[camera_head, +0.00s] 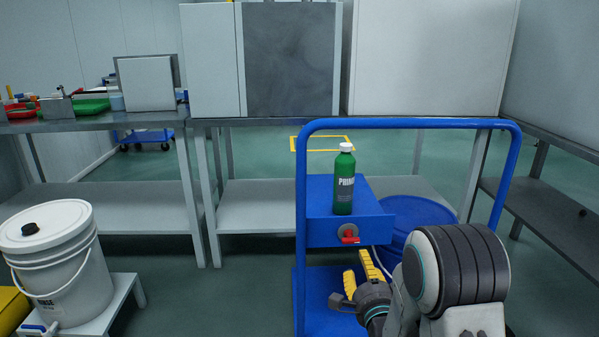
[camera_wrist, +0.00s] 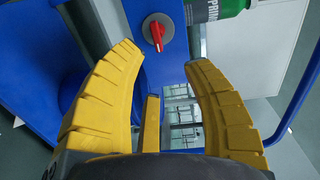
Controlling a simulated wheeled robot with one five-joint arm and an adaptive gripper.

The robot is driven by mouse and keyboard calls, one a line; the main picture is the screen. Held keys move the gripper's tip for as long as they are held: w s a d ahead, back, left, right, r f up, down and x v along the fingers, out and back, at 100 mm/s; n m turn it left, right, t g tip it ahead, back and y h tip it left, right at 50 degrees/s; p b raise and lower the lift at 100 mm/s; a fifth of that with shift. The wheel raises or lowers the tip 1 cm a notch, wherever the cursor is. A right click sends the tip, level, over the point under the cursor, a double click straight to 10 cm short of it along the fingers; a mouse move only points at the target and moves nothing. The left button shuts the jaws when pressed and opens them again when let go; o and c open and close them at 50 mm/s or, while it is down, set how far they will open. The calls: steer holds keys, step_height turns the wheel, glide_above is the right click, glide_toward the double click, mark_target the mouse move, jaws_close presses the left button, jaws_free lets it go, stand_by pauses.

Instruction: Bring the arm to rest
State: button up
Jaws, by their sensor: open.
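My gripper (camera_head: 362,280) shows in the head view with its yellow fingers pointing up, low in front of the blue cart (camera_head: 302,215). In the wrist view my gripper (camera_wrist: 165,75) has its yellow fingers spread wide, with nothing between them. A red valve handle (camera_head: 349,237) on a grey round base sits on the front of the cart's blue box, above my fingers in the head view. The handle also shows beyond the fingertips in the wrist view (camera_wrist: 154,33). My arm is at the lower right of the head view.
A green bottle (camera_head: 344,182) with a white cap stands upright on the blue box (camera_head: 372,219). A blue drum (camera_head: 415,214) is behind the cart. A white bucket (camera_head: 58,262) stands on a low stand at left. Metal tables (camera_head: 250,122) line the back; the floor left of the cart is clear.

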steer(key=s+r+n+g+p, duration=0.3)
steer(key=s+r+n+p, duration=0.15)
steer(key=r+p, duration=0.65)
steer(key=s+r+n+g+p, duration=0.4)
steer(key=s+r+p, duration=0.1)
steer(key=r+p, duration=0.6)
steer(key=s+r+n+g+p, duration=0.7)
steer(key=s+r+n+p, duration=0.2)
steer(key=s+r+p, duration=0.8)
steer(key=s+r, duration=0.3)
steer(key=s, duration=0.3)
steer(key=shift+s+a, duration=0.15)
